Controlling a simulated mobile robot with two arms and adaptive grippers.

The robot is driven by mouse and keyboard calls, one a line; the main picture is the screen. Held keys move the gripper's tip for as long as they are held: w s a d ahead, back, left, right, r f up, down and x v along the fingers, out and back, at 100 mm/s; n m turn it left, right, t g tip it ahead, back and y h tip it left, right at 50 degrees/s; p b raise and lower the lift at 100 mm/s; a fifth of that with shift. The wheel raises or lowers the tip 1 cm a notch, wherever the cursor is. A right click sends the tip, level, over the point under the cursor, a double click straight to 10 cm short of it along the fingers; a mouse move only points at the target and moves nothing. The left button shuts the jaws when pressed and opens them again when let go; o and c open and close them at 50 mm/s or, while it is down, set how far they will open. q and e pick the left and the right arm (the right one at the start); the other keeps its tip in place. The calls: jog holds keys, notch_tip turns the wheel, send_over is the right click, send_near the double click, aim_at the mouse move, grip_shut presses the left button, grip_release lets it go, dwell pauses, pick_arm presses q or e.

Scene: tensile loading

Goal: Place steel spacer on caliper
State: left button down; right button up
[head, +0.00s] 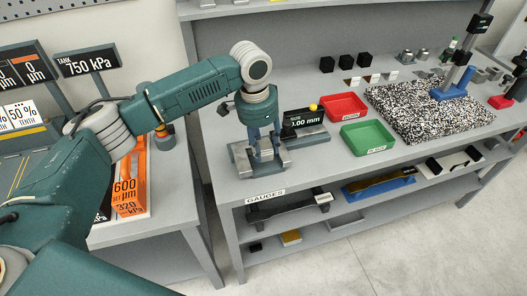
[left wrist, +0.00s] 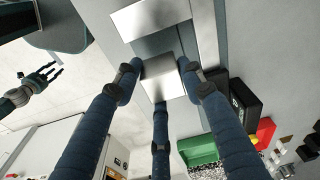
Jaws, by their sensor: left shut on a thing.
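My left gripper (head: 263,152) points down over the caliper (head: 242,163), a grey device with metal jaw blocks near the front left of the bench. In the left wrist view my left gripper (left wrist: 163,82) is shut on the steel spacer (left wrist: 165,77), a small bright block. The spacer is between the caliper's jaw blocks in that view; whether it touches the caliper I cannot tell. The fingers largely hide it in the head view. A display (head: 303,119) behind the caliper reads 1.00 mm. My right gripper (left wrist: 42,78) shows small at the left wrist view's left, its fingers spread and empty.
A red tray (head: 345,106) and a green tray (head: 368,138) stand right of the caliper. A speckled plate (head: 428,108) with a blue-based stand lies farther right. Black cubes and small blocks sit behind. A lower shelf (head: 338,205) holds gauges.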

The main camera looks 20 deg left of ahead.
aim_at(263, 154)
pick_arm(q)
notch_tip(263, 154, down, 2)
jog(key=shift+f, duration=0.45)
pick_arm(e)
jog(key=shift+w+a+r, duration=0.2)
jog(key=shift+a+r, duration=0.15)
jog(key=shift+a, duration=0.05)
pick_arm(q)
jog(key=shift+f, duration=0.15)
jog(key=c, duration=1.4)
grip_release()
jog(key=shift+f, duration=0.1)
jog(key=shift+o, duration=0.2)
jog(key=shift+s, duration=0.1)
pick_arm(e)
jog(key=shift+d, duration=0.1)
jog(key=shift+w+d, duration=0.1)
jog(key=shift+d, duration=0.05)
pick_arm(q)
jog(key=shift+r, duration=0.5)
jog(key=r, duration=0.3)
jog(key=r+b, duration=0.1)
jog(key=r, duration=0.3)
jog(key=a+r, duration=0.1)
jog(key=r, duration=0.3)
jog(key=shift+s+r+b, duration=0.15)
jog(key=shift+s+b, duration=0.25)
pick_arm(e)
notch_tip(263, 154, down, 2)
jog(key=shift+d+f, duration=0.1)
